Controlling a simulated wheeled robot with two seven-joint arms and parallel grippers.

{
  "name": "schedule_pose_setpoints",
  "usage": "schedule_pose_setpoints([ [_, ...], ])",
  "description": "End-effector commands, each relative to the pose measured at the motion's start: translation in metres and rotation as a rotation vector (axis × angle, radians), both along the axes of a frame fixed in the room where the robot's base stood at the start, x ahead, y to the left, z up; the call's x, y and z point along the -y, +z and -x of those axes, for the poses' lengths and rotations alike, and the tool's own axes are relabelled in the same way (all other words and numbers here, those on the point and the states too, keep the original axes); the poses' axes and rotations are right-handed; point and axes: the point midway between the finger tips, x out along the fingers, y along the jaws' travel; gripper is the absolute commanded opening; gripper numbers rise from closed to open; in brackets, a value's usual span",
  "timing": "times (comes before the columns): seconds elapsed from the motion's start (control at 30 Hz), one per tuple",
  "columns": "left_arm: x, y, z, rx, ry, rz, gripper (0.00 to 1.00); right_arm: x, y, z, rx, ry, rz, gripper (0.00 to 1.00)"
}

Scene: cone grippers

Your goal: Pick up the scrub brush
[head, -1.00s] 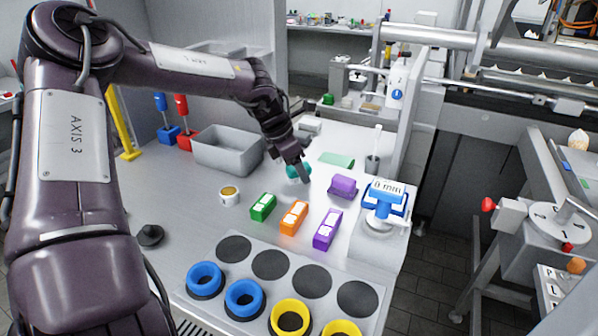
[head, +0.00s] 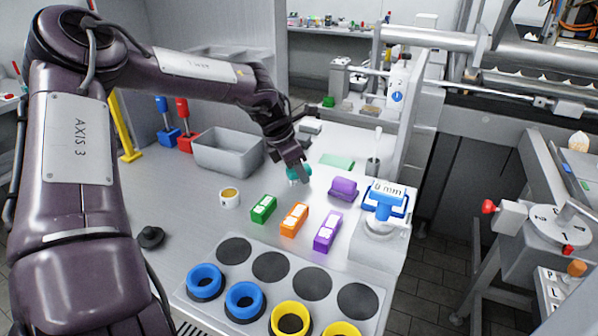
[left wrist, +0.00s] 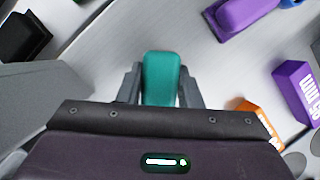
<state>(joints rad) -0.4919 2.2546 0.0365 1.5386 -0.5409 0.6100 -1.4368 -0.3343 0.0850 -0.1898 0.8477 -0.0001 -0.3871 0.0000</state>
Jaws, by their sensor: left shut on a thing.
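The scrub brush (head: 293,174) has a teal, rounded body with a bit of white under it. In the head view it is at the middle of the bench, partly hidden by the gripper. My left gripper (head: 300,174) points down over it and is shut on it. In the left wrist view the teal body (left wrist: 161,78) sits between the two dark fingers (left wrist: 160,88), one on each side. I cannot tell whether it is clear of the bench. My right gripper is not in view.
A grey bin (head: 228,150) stands left of the gripper. Green (head: 264,209), orange (head: 294,218) and purple (head: 328,231) boxes lie in front. A purple block (head: 344,187) is to the right, a green sheet (head: 337,161) behind. A small round tin (head: 229,198) is front left.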

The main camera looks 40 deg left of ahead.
Motion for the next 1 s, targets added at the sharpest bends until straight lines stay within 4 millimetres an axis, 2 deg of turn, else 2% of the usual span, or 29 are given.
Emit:
schedule_pose_setpoints([
  [0.23,0.000,0.024,-0.001,0.004,0.001,-0.003,0.06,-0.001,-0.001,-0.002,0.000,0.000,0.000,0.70],
  [0.47,-0.001,0.075,-0.001,0.006,0.001,-0.005,0.06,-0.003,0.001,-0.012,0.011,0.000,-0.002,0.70],
  [0.53,-0.008,0.070,0.015,0.003,0.004,0.001,0.06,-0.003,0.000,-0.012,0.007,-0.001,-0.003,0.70],
  [1.0,-0.053,0.070,0.102,0.004,0.001,0.000,0.06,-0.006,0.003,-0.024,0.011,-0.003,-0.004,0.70],
])
